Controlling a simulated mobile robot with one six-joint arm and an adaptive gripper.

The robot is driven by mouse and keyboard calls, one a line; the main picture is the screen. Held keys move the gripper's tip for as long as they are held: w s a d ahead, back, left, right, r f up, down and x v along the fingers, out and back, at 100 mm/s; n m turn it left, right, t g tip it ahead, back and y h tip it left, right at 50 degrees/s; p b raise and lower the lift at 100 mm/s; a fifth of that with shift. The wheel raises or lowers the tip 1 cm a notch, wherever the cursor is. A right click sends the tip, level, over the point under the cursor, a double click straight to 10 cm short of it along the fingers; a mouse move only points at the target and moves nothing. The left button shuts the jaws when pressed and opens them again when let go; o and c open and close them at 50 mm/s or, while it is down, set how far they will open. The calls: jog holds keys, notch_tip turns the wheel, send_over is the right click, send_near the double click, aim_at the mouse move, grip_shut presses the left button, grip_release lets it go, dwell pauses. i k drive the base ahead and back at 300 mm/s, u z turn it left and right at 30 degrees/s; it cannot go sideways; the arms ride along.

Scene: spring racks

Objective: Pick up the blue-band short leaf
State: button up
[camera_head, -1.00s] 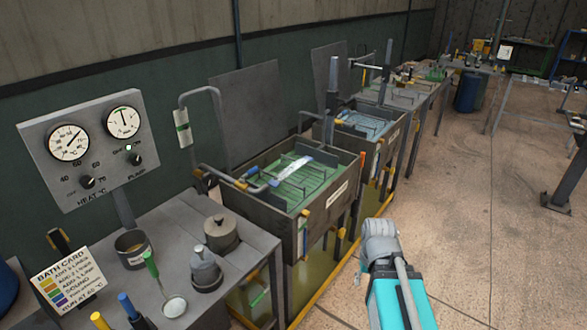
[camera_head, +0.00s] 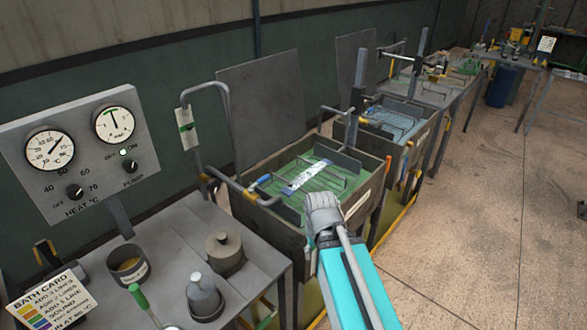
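A pale, shiny flat strip (camera_head: 305,177) lies slantwise over the wire rack in the nearer, green bath (camera_head: 348,216). A small blue mark shows at its near end, so it may be the blue-band short leaf, but it is too small to be sure. My arm, teal with a rounded grey joint, reaches up from the bottom and covers part of the bath's near right side. No fingers of my gripper show, and nothing held can be seen.
A second bath (camera_head: 399,128) stands behind. The near bench (camera_head: 262,263) holds a lidded pot (camera_head: 224,252), a grey bottle (camera_head: 204,296), a cup (camera_head: 129,264) and a bath card (camera_head: 47,303). A gauge panel (camera_head: 83,155) stands at left. Bent pipes rise by the bath.

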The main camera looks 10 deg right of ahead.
aim_at(289, 190)
jog(key=u, duration=0.05)
jog(key=i, duration=0.85)
jog(key=z, duration=0.25)
